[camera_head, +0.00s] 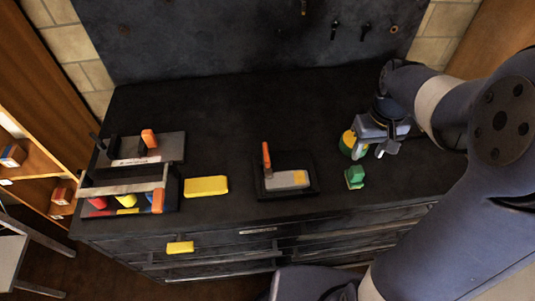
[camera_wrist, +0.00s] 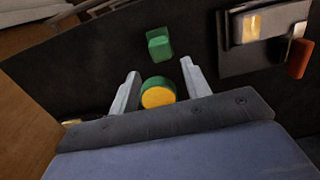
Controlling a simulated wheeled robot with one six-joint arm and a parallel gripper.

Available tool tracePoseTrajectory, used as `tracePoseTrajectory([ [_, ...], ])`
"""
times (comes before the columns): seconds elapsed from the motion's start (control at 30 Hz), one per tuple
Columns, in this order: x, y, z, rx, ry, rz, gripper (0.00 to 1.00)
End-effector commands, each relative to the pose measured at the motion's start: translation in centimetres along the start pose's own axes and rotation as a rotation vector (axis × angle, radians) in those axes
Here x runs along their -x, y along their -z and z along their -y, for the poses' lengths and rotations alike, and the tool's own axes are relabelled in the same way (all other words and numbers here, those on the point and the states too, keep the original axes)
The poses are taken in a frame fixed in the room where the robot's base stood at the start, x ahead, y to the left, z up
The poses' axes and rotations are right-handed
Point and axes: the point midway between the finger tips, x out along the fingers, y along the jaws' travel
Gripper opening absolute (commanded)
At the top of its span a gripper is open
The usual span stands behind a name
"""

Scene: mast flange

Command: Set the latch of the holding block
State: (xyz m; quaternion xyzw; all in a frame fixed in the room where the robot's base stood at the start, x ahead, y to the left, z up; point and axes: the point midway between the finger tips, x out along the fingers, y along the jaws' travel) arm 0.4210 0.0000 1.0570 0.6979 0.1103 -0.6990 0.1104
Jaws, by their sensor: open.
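The holding block is most likely the dark block (camera_head: 286,190) in the middle of the bench, with a grey and yellow piece (camera_head: 291,180) on it. Its orange latch lever (camera_head: 266,155) stands upright at the block's left rear. In the wrist view the block (camera_wrist: 233,57) is at upper right, with the orange lever (camera_wrist: 301,58) at the picture's edge. My gripper (camera_head: 369,153) is open at the bench's right side, well right of the block. In the wrist view a green and yellow round part (camera_wrist: 157,93) shows between my open fingers; I cannot tell whether they touch it.
A small green block (camera_head: 354,177) lies just in front of my gripper. A yellow block (camera_head: 206,186) lies left of the holding block. A fixture with orange levers (camera_head: 174,146) and a tray (camera_head: 125,188) with coloured parts stand at left. The bench's back is clear.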

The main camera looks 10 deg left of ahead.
Motion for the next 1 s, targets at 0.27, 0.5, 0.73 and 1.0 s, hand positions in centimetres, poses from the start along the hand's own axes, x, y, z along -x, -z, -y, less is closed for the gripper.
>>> tracePoseTrajectory([
  [0.27,0.5,4.5,6.4,0.014,0.0,-0.004,0.35],
  [0.5,2.1,7.8,16.4,0.013,0.0,-0.004,0.35],
  [0.73,3.4,8.2,22.6,0.005,0.0,-0.002,0.35],
  [1.0,2.3,8.1,23.8,0.0,-0.001,0.002,0.35],
])
